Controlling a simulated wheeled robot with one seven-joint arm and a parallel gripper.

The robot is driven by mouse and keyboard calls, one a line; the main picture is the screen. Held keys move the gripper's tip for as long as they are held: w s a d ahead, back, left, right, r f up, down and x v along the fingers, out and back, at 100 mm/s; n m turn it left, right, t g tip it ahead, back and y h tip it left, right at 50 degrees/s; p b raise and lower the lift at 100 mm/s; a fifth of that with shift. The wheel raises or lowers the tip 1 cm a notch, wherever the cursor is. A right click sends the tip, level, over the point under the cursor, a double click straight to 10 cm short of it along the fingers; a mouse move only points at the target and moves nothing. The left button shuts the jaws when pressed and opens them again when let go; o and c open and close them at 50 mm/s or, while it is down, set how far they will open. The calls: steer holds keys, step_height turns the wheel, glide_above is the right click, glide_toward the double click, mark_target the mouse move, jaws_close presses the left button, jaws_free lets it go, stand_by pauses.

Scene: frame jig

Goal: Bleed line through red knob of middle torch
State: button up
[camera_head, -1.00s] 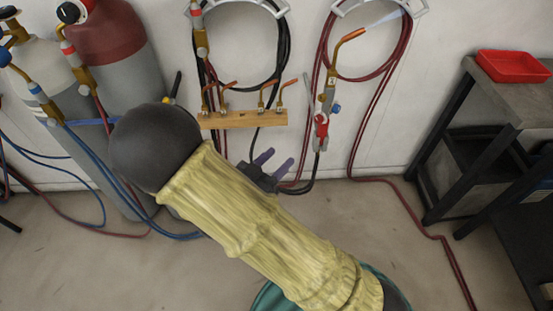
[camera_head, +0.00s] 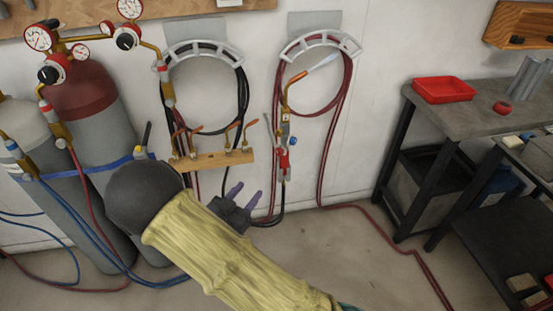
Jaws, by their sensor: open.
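A torch (camera_head: 285,112) with a copper tip hangs upright at the right-hand hose hanger. I cannot tell which torch counts as the middle one. My gripper (camera_head: 242,196) is open and empty, below the rack and left of the torch, apart from it in the picture.
Gas cylinders (camera_head: 98,125) with gauges (camera_head: 38,37) stand at left, with blue and red hoses on the floor. Coiled hoses hang on two wall hangers (camera_head: 320,43). A workbench (camera_head: 455,117) with a red tray (camera_head: 443,88) stands at right. Floor between is mostly clear.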

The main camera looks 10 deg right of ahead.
steer(key=shift+a, duration=0.25)
steer(key=p, duration=0.1)
glide_toward(277, 153)
steer(key=x, duration=0.7)
steer(key=shift+w+d, duration=0.2)
steer(key=shift+d, duration=0.25)
steer(key=shift+w+d, duration=0.1)
steer(key=shift+w, duration=0.15)
steer(key=shift+d, duration=0.1)
steer(key=c, duration=1)
steer(key=shift+w+a, duration=0.1)
steer(key=shift+a, duration=0.15)
steer(key=shift+d, duration=0.1)
